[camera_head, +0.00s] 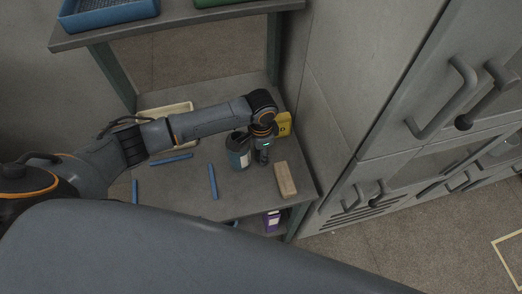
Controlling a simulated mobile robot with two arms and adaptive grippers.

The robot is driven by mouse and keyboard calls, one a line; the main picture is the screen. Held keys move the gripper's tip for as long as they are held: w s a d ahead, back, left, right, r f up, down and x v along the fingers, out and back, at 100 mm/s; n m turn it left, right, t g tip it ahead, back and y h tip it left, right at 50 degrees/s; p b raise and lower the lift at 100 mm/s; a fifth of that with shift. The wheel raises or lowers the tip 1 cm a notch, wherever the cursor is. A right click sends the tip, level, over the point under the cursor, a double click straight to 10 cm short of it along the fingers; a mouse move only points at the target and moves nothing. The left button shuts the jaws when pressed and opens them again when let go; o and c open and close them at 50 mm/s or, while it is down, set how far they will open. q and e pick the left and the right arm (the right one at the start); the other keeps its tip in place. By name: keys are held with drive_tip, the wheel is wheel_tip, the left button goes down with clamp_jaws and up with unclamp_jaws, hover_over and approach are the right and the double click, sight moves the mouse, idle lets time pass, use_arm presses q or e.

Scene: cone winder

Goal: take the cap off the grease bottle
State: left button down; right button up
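A dark blue-grey cylindrical container with a pale label (238,153), which looks like the grease bottle, stands upright on the bench. Its top is dark, and I cannot make out where the cap begins. My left arm reaches in from the left above the bench. My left gripper (263,158) points down just right of the container, close beside it. Its fingers are too small and dark to tell whether they are open or shut, or whether they touch anything. My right gripper is not in view.
A yellow item (284,125) stands behind the gripper by the cabinet wall. A wooden block (286,180) lies at right. Several blue rods (213,182) lie in front and left. A cream tray (187,107) is partly behind my arm. A purple box (272,221) sits below.

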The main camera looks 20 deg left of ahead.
use_arm(q)
drive_tip(key=shift+f, duration=0.2)
drive_tip(key=c, duration=0.9)
unclamp_jaws()
drive_tip(key=shift+r, duration=0.1)
wheel_tip(320, 180, up, 12)
drive_tip(key=b, duration=0.1)
drive_tip(key=shift+r, duration=0.15)
